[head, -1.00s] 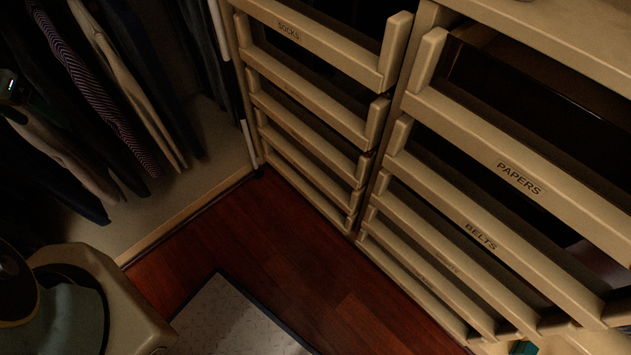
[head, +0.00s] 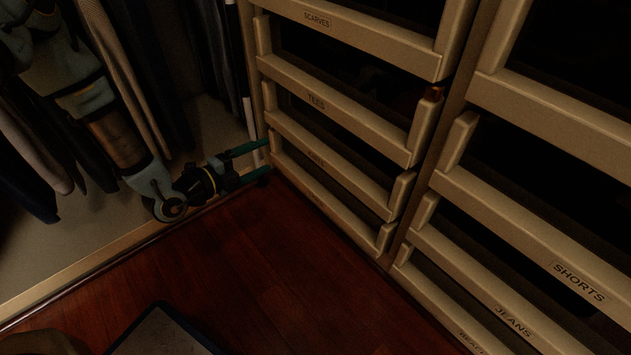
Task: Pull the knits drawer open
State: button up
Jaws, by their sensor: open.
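The left drawer stack has pale wooden fronts. A drawer labelled TEES (head: 335,112) is above a drawer (head: 345,178) whose small label is hard to read and may say KNITS. That drawer looks shut, in line with its neighbours. Another drawer front (head: 325,205) is below it, near the floor. My gripper (head: 261,158) is open and empty, with two teal fingers pointing right. Its fingertips are at the left end of the lower drawers, close to the possible knits drawer. I cannot tell whether they touch it.
A SCARVES drawer (head: 350,38) is higher in the stack. The right stack has SHORTS (head: 540,268) and JEANS (head: 490,305) drawers. Clothes (head: 130,85) hang at the left, behind my arm. The dark red wooden floor (head: 265,250) is clear before the drawers; a mat (head: 165,335) lies at the bottom.

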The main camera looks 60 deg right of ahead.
jog(key=m+g+h+b, duration=0.2)
jog(key=b, duration=0.1)
send_near(316, 159)
jog(key=b+x, duration=0.3)
jog(key=x, duration=0.7)
jog(key=shift+d+r, duration=0.1)
jog(key=shift+d, duration=0.1)
grip_shut()
jog(key=shift+a, duration=0.1)
dwell(0.6)
